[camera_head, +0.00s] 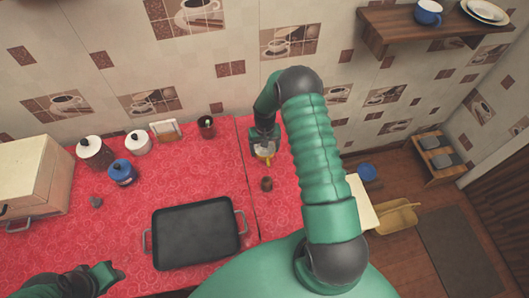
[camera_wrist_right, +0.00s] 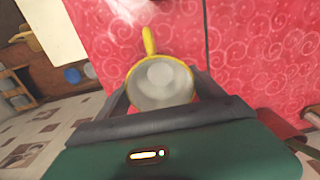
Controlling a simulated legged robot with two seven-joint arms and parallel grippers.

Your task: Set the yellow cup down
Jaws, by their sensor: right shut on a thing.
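The yellow cup (camera_wrist_right: 160,84) sits between the fingers of my right gripper (camera_wrist_right: 160,95) in the right wrist view. I look into its pale inside, and its yellow handle points up in the picture. The right gripper is shut on it. In the head view the cup (camera_head: 265,158) shows small below the right gripper (camera_head: 264,147), over the red counter (camera_head: 225,160). I cannot tell whether it touches the counter. My left gripper (camera_head: 108,276) is at the lower left of the head view, over the counter; its fingers are too unclear to read.
A small brown cup (camera_head: 267,184) stands just in front of the yellow cup. A black roasting pan (camera_head: 197,233) lies left of it. A dark pot (camera_head: 207,127), several canisters and a wooden box (camera_head: 32,178) stand further left. A seam crosses the counter near the cup.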

